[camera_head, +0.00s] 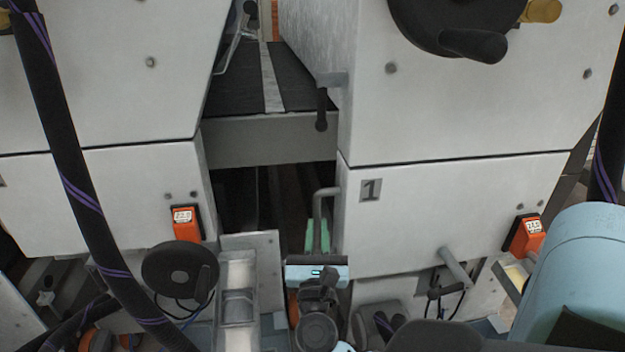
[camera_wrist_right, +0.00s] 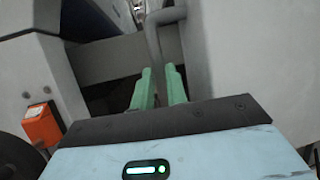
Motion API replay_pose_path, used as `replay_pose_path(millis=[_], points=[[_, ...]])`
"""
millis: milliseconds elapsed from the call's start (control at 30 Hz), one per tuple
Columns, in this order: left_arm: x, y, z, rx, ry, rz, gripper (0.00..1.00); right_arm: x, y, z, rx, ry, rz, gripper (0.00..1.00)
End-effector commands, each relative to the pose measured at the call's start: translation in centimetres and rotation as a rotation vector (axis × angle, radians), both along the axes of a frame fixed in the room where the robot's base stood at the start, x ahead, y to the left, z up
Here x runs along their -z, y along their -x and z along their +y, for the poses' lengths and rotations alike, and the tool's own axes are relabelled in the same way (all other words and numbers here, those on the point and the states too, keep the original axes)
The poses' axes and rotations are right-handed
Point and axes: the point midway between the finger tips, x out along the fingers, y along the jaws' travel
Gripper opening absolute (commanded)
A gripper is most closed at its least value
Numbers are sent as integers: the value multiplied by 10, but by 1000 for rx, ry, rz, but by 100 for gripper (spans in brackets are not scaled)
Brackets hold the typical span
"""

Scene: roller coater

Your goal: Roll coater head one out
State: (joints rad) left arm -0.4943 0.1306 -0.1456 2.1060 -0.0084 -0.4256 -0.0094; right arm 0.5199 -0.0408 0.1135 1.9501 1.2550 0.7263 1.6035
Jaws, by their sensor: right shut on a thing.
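Coater head one, a white machine block (camera_head: 450,215) with a grey "1" label, stands right of centre in the head view. A bent grey bar handle (camera_head: 318,200) sticks out from its left side. It also shows in the right wrist view (camera_wrist_right: 154,38). My right gripper (camera_head: 318,228) has green fingers, which also show in the wrist view (camera_wrist_right: 161,80). They are shut on the lower end of the handle. The exact contact is partly hidden by the fingers and gripper body. My left gripper is not in view.
Another white block (camera_head: 90,190) stands to the left, across a narrow dark gap. Orange counters (camera_head: 186,223) (camera_head: 526,234) sit on both sides. A black handwheel (camera_head: 450,25) is at upper right, and a black knob (camera_head: 180,272) at lower left.

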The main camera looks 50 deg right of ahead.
Motion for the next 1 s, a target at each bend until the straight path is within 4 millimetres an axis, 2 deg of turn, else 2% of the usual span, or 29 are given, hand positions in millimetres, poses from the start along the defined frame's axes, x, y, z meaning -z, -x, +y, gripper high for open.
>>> replay_pose_path(millis=[33,300,833,867,1000], points=[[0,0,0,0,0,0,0,-2,11,-2,26,3,-6,0],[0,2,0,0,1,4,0,-5,27,13,25,5,-11,0],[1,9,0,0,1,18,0,-6,31,17,23,4,-16,0],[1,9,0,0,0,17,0,-6,31,17,23,3,-16,16],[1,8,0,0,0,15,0,-5,31,18,20,2,-13,34]])
